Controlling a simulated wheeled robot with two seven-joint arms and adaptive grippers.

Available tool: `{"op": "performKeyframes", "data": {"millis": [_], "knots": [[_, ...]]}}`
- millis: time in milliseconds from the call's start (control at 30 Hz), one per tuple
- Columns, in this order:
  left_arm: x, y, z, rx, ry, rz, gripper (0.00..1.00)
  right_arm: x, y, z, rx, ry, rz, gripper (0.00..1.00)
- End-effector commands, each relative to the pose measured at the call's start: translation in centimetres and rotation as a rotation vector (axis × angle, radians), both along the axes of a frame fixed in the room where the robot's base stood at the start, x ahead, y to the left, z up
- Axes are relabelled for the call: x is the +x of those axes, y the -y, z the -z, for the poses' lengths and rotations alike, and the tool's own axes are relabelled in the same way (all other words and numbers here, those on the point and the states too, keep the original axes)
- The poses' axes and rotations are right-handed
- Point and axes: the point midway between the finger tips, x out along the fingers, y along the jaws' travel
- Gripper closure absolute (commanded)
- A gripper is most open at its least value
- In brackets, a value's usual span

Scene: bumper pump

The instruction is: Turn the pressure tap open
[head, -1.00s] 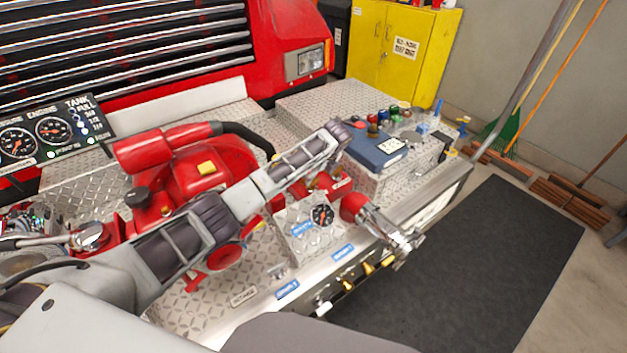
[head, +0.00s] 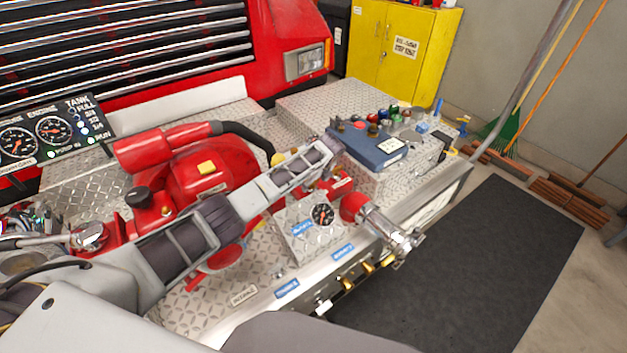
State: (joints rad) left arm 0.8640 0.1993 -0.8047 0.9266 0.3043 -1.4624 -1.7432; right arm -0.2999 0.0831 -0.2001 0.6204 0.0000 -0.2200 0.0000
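Several small yellow-handled taps (head: 368,267) line the bumper's front edge below blue labels; I cannot read which one is the pressure tap. A yellow knob (head: 277,160) shows just behind my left arm, beside the red pump (head: 200,170). My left arm reaches across the pump from the left, and its dark wrist end (head: 322,153) is above the red fittings behind the gauge box. The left fingers cannot be made out. My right gripper is not in view.
A red-and-chrome outlet (head: 385,230) juts over the front edge right of the gauge. A blue case (head: 372,146) stands on the bumper at the right, with several coloured caps behind it. A gauge panel (head: 45,135) is at the left. A dark mat (head: 490,260) covers the floor.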

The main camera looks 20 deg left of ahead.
Motion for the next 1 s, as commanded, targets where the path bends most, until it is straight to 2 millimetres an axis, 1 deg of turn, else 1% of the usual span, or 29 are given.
{"op": "performKeyframes", "data": {"millis": [67, 100, 433, 667, 1000], "knots": [[0.0, 0.01, -0.02, 0.0, 0.0, 0.0, 0.21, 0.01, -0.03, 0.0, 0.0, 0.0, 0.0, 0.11], [0.0, 0.02, -0.03, 0.0, 0.0, 0.0, 0.24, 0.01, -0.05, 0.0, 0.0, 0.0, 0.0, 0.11], [0.0, 0.02, -0.04, 0.0, 0.0, 0.0, 0.66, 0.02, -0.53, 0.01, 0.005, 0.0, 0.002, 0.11], [0.03, 0.02, -0.04, -0.001, -0.001, -0.024, 0.67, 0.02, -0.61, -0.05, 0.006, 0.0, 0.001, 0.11], [0.18, 0.11, -0.08, -0.002, 0.001, -0.187, 0.67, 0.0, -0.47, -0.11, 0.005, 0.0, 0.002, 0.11]]}}
